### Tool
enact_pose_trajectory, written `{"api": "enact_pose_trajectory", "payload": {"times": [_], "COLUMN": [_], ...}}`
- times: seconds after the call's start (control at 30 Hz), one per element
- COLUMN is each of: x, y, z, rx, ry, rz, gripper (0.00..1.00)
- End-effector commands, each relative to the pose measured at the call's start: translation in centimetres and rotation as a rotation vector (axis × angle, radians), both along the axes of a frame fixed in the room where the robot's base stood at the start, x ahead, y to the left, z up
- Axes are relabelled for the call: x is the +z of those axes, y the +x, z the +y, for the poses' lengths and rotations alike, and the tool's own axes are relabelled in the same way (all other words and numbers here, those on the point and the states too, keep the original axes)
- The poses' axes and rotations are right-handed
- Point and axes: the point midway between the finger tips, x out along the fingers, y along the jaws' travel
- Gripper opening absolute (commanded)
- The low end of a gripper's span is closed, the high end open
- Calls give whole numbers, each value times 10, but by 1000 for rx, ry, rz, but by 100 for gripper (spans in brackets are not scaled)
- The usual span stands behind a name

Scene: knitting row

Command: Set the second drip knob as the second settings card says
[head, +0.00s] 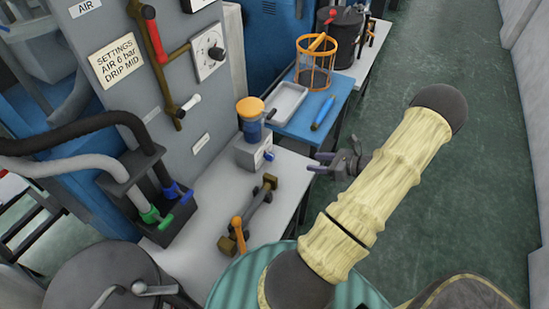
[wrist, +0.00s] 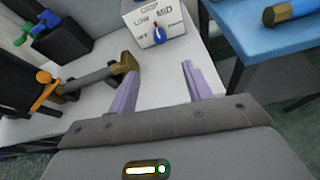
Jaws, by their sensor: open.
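A settings card (head: 117,60) on the grey panel reads AIR 6 bar, DRIP MID. My gripper (head: 322,163) is open and empty, to the right of the box and apart from it. In the wrist view the open fingers (wrist: 161,69) point towards the knob.
A blue table (head: 303,127) behind holds a tray (head: 288,98), a blue tool (head: 323,112) and an orange wire basket (head: 314,68). The right floor is clear.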

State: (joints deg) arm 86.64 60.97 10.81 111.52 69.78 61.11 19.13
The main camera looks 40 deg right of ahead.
Motion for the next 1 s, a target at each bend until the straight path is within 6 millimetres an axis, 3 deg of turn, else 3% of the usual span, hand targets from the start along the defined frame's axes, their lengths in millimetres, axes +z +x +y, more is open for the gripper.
{"api": "enact_pose_trajectory", "payload": {"times": [0.27, 1.0], "x": [-8, -57], "y": [20, 129], "z": [9, 58], "rx": [5, 7], "ry": [1, 0], "rz": [0, 1], "gripper": [50, 50]}}
